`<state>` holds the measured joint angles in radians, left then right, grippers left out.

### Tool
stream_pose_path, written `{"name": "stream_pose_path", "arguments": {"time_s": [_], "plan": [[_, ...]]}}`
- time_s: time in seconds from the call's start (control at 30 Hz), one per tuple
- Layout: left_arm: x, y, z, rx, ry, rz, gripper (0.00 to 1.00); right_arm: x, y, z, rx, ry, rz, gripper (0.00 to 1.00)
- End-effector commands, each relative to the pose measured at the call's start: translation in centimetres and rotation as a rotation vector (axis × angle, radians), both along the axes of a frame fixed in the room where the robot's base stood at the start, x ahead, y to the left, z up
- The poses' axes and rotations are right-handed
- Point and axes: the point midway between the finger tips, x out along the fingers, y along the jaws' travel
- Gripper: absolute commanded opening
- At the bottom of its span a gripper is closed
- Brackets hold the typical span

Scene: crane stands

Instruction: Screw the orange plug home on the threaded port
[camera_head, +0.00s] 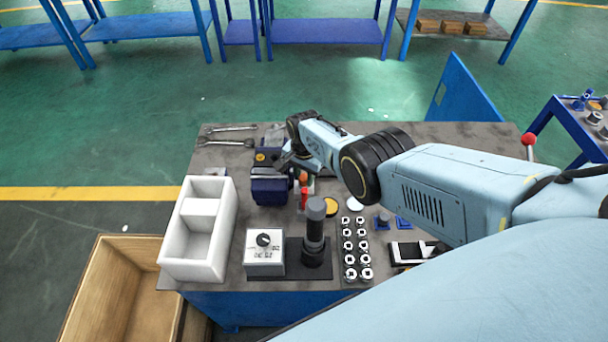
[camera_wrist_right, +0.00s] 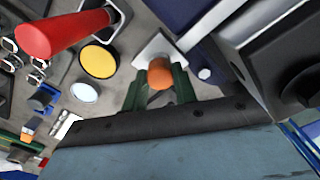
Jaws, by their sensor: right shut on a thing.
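The orange plug (camera_wrist_right: 160,74) is a rounded orange piece between the green fingers of my right gripper (camera_wrist_right: 160,84) in the right wrist view. The gripper is shut on it. A pale square block (camera_wrist_right: 150,48) lies directly behind the plug. The threaded port is hidden, and I cannot tell how far the plug sits on it. In the head view my right gripper (camera_head: 297,165) is over the middle of the workbench, beside the dark blue machine (camera_head: 270,190), and the plug is a small orange spot (camera_head: 303,177). My left gripper is in neither view.
A red handle (camera_wrist_right: 62,36) stands close to the gripper, with a yellow disc (camera_wrist_right: 98,61) and a white disc (camera_wrist_right: 85,92) beside it. On the workbench (camera_head: 215,160) are a white divided tray (camera_head: 180,268), a dial box (camera_head: 264,262) and a dark upright cylinder (camera_head: 316,235).

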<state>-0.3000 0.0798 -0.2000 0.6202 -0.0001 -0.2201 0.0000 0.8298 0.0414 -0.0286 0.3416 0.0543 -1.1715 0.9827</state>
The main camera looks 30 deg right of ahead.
Motion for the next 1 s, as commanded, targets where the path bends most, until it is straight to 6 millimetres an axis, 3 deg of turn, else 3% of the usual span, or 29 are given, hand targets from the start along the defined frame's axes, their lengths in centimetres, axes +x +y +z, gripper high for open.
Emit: {"name": "stream_pose_path", "arguments": {"time_s": [0.4, 0.73, 1.0], "plan": [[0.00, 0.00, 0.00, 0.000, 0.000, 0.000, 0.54, -0.02, -0.01, -0.02, -0.001, 0.001, -0.058, 0.00], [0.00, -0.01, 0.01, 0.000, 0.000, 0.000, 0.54, -0.03, -0.03, -0.05, 0.000, 0.000, -0.425, 0.00], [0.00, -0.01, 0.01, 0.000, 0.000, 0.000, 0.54, -0.03, -0.04, -0.05, -0.001, 0.001, -0.491, 0.00]]}}
